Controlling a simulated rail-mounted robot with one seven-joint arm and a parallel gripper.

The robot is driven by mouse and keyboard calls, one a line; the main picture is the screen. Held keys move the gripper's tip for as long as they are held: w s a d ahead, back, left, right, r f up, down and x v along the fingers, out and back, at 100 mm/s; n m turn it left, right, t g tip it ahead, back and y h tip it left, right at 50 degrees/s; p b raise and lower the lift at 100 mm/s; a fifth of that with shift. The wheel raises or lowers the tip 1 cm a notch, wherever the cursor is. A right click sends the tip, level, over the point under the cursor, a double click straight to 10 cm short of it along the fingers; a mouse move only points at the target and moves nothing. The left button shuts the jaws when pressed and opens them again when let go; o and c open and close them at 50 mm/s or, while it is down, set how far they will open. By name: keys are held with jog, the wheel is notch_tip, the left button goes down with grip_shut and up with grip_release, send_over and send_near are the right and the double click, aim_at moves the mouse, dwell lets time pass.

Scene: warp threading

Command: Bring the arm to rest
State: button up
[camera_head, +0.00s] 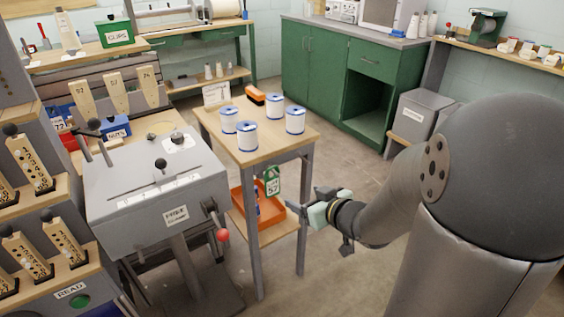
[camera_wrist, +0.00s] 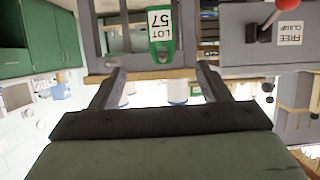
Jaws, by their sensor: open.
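My gripper (camera_head: 318,207) is open and empty. In the head view it is held out to the right of the small wooden table (camera_head: 252,158), in free air in front of the table's right legs. In the wrist view the two fingers of my gripper (camera_wrist: 158,75) stand apart with nothing held between them. The wrist picture is upside down. My arm reaches in from the right side of the head view.
Several white-and-blue spools (camera_head: 247,136) stand on the small table. A green LOT 57 tag (camera_head: 272,181) hangs below its top, near an orange tray (camera_head: 262,213). A grey machine with a red-knobbed lever (camera_head: 222,235) stands left. Green cabinets (camera_head: 345,75) are behind; open floor lies between.

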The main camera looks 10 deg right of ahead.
jog(key=s+d+r+m+g+h+p, duration=0.25)
jog(key=s+r+g+h+p, duration=0.3)
jog(key=r+p, duration=0.7)
jog(key=s+a+r+g+p, duration=0.3)
jog(key=s+a+p, duration=0.1)
jog(key=s, duration=0.4)
jog(key=s+a+r+m+g+y+p, duration=0.1)
jog(key=s+a+r+g+p, duration=0.3)
jog(key=s, duration=0.4)
jog(key=shift+a+p, duration=0.25)
jog(key=shift+p, duration=0.05)
jog(key=shift+w, duration=0.1)
notch_tip(320, 180, down, 19)
jog(key=b, duration=1.7)
jog(key=shift+d+g, duration=0.35)
jog(key=shift+d, duration=0.1)
